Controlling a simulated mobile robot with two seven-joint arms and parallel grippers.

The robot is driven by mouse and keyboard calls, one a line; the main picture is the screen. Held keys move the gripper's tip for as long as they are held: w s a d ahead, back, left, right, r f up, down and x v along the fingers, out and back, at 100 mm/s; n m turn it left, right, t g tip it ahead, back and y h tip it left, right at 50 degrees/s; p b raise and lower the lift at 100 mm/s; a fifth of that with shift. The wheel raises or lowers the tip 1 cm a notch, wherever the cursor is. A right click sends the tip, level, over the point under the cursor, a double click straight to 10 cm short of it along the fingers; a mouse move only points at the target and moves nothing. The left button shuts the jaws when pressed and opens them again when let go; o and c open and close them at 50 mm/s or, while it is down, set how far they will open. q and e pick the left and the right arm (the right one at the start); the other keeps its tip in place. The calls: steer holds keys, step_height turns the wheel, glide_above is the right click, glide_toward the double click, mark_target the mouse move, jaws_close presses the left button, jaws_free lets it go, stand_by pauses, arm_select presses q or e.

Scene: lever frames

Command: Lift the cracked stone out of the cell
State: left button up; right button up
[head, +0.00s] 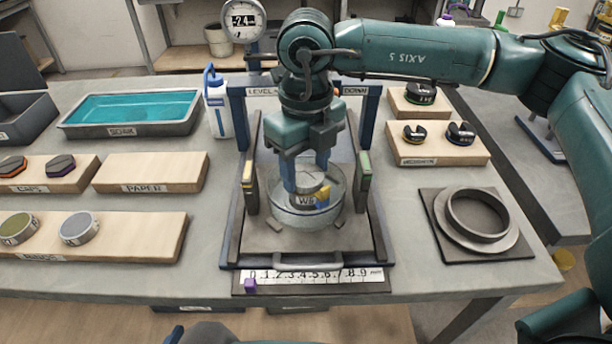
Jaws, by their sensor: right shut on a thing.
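My right gripper (306,190) reaches straight down into the lever frame (252,200). Its blue fingers are shut on a grey round piece with a white label (304,201), which I take to be the stone. The piece is inside the round, pale, clear-walled cell (290,217) at the middle of the frame. The fingers hide part of it, and I cannot make out a crack. I cannot tell whether it is clear of the cell floor. A small yellow and blue part (323,196) shows at its right side.
The frame's uprights and crossbar (262,91) stand close around my wrist. A ruler strip (320,279) lies in front. On the right is a dark ring on a plate (436,222). On the left are a teal-filled tray (72,119), a bare paper block (150,170) and a bottle (218,105).

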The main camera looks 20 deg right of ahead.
steer(key=shift+r, duration=0.6)
steer(key=shift+r+p, duration=1.8)
steer(key=shift+r, duration=1.15)
